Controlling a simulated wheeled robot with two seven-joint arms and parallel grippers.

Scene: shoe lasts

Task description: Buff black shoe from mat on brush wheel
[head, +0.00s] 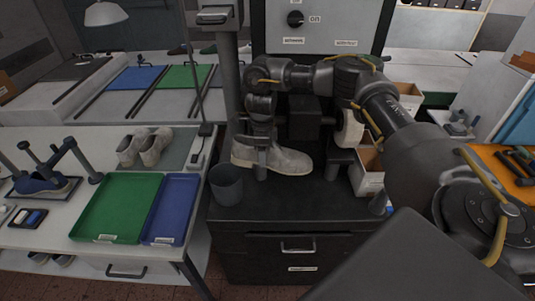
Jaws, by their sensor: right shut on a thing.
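My right gripper (262,165) points down over the black machine cabinet and is shut on a shoe (290,161). The shoe looks light grey rather than black, with its toe to the right. I cannot tell whether its sole touches the cabinet top. A pale brush wheel (352,129) stands to the right of the shoe, apart from it, partly hidden by my arm. On the left table, a pair of light grey-beige shoes (151,147) stands on a grey-green mat (181,151). My left gripper is not in view.
A dark cup (227,186) stands on the cabinet's left front. A green tray (117,207) and a blue tray (172,208) lie empty on the left table.

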